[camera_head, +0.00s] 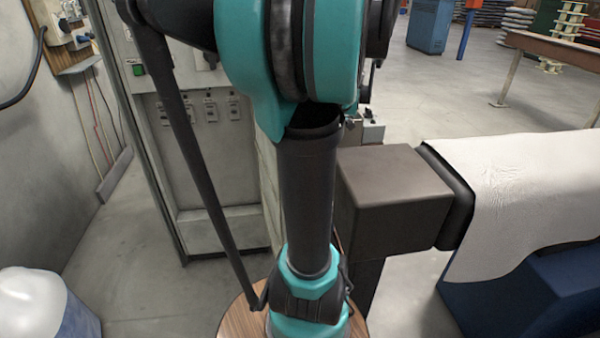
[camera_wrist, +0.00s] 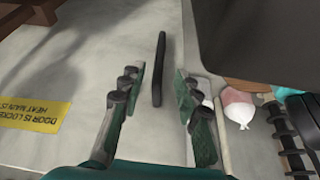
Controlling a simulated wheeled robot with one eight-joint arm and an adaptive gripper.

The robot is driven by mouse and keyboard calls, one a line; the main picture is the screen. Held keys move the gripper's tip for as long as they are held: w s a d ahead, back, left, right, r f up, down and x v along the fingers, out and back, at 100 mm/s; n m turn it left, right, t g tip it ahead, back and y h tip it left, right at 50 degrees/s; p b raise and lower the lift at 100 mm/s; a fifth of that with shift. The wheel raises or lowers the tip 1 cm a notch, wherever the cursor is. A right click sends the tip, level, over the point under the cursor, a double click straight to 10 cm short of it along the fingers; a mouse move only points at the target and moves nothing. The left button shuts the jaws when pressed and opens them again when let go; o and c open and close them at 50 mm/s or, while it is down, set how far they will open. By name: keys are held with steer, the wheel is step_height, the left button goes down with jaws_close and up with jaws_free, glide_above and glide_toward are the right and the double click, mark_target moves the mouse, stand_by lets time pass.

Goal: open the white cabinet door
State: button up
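The pale cabinet door (camera_wrist: 90,75) fills the left and middle of the wrist view. It bears a yellow label (camera_wrist: 36,112) with dark lettering and a narrow black handle (camera_wrist: 159,60). My gripper (camera_wrist: 157,76) is open, its two fingers to either side of the handle in this view. I see space between the handle and each finger; whether the fingertips reach to its depth I cannot tell. In the head view a pale cabinet (camera_head: 205,165) with switches stands behind my arm. The handle and gripper are hidden there.
A grey wall (camera_head: 45,160) with outlets and cables is at the left. A white container (camera_head: 30,305) stands at the lower left. A bench with a white cover (camera_head: 520,190) stands at the right. Open floor (camera_head: 140,270) lies before the cabinet.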

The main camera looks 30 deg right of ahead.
steer(key=shift+v, duration=2.1)
steer(key=shift+s, duration=0.1)
